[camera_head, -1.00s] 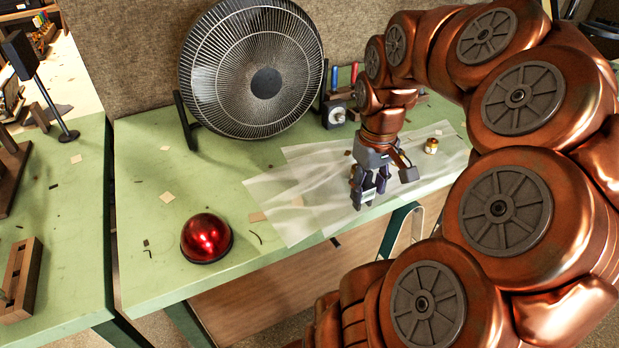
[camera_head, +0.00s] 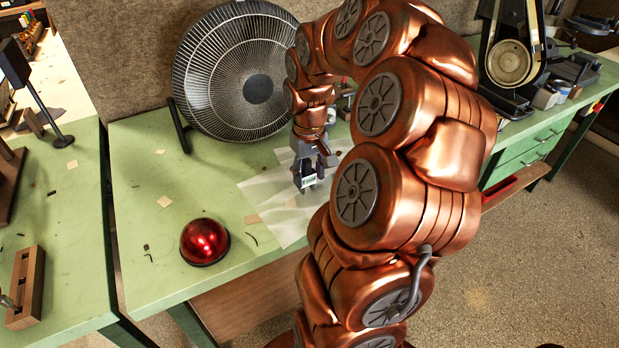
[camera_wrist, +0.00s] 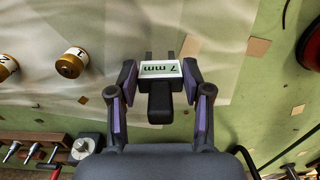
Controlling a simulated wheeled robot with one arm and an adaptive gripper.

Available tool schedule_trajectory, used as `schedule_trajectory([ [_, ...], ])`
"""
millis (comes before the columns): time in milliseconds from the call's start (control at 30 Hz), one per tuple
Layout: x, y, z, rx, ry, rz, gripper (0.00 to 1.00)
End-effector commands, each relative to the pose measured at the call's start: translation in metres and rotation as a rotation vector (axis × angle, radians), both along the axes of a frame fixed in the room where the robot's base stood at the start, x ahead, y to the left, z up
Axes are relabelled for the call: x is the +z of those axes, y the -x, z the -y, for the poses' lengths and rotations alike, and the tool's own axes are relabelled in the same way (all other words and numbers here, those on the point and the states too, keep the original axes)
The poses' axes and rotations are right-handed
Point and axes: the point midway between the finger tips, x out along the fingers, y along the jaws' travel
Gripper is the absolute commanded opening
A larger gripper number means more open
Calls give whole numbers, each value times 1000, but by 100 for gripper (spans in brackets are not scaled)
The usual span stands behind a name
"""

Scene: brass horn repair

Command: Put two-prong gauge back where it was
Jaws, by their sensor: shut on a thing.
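The two-prong gauge (camera_wrist: 160,70) has a dark body, a white label reading "7 mm" and two short prongs pointing away from my gripper (camera_wrist: 160,92). My gripper is shut on it, with a finger on each side. In the head view my gripper (camera_head: 309,176) points down over the translucent sheet on the green bench (camera_head: 150,260). The gauge's white label (camera_head: 306,183) shows between the fingers there. I cannot tell whether the gauge touches the sheet.
Two brass cylinders (camera_wrist: 72,62) with number labels lie left in the wrist view. A red dome (camera_head: 205,241) sits at the bench front, with a large fan (camera_head: 238,75) behind. A tool rack (camera_wrist: 30,148) shows lower left in the wrist view. Bench left of the sheet is mostly clear.

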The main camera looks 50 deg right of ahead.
Motion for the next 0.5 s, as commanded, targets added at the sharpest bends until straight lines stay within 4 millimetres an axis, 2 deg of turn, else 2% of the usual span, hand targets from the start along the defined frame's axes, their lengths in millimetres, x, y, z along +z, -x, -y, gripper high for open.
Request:
schedule_trajectory([
  [200, -23, 1, -1, 0, -4, -4, 11],
  [500, -26, 0, 0, -1, -1, 0, 11],
])
